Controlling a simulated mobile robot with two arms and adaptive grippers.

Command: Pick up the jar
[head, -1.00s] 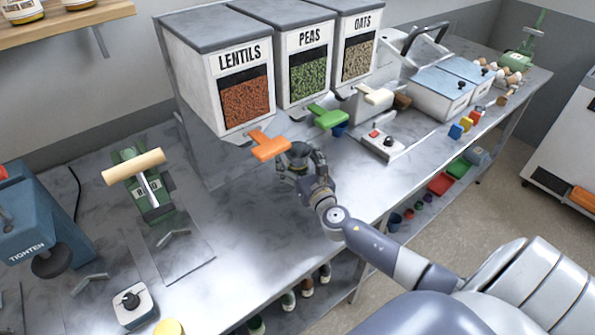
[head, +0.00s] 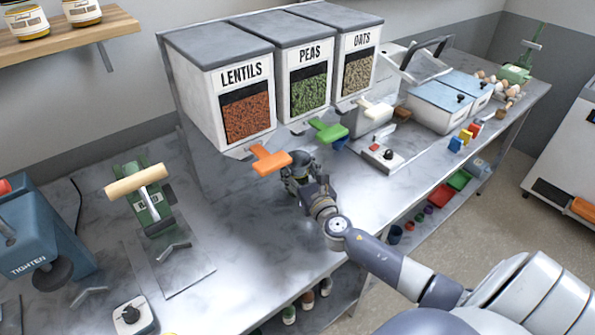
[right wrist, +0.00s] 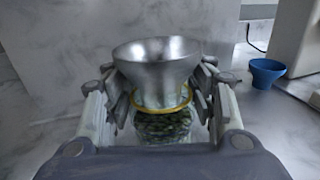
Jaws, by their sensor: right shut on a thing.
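In the right wrist view, a glass jar (right wrist: 160,127) with a yellow rim holds green contents that look like peas. A silver metal funnel (right wrist: 155,58) sits in its mouth, upright. My right gripper (right wrist: 160,105) is shut on the jar, with its fingers on both sides near the rim. In the head view my right gripper (head: 299,172) is at the counter below the orange lever, and it mostly hides the jar. Whether the jar touches the counter is hard to tell. My left gripper is not in view.
Dispensers for lentils (head: 246,110), peas (head: 309,92) and oats (head: 358,70) stand behind, with an orange lever (head: 270,160) and a green lever (head: 328,130) jutting out. The counter (head: 250,225) in front is clear.

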